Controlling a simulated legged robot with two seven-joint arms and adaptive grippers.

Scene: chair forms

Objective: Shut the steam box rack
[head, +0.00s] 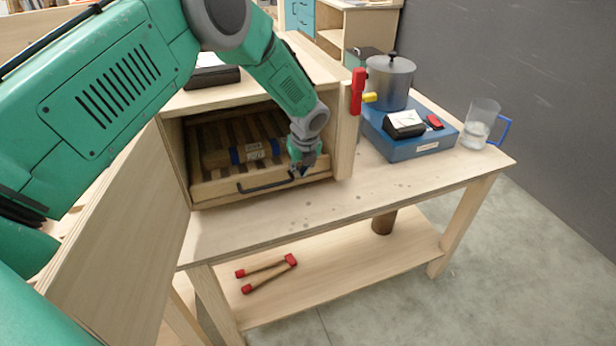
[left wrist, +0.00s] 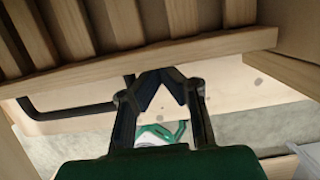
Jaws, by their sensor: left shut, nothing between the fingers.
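The steam box (head: 345,140) is a wooden box on the workbench, open at the front. Its slatted rack (head: 215,190) sits inside the opening, with a dark bar handle (head: 262,187) on its front board. My left gripper (head: 303,172) is shut and empty at the right part of the rack's front board, by the handle's right end. In the left wrist view, the gripper (left wrist: 160,78) is at the front board (left wrist: 140,60), with slats behind it and the handle (left wrist: 70,112) to the left. I cannot tell whether the fingertips touch the board. My right gripper is not in view.
A wooden door panel (head: 125,250) stands swung open at the left. A red clamp handle (head: 358,90) is at the box's right edge. A blue unit (head: 425,140), a metal pot (head: 388,85) and a jug (head: 480,125) stand to the right. The bench front is clear.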

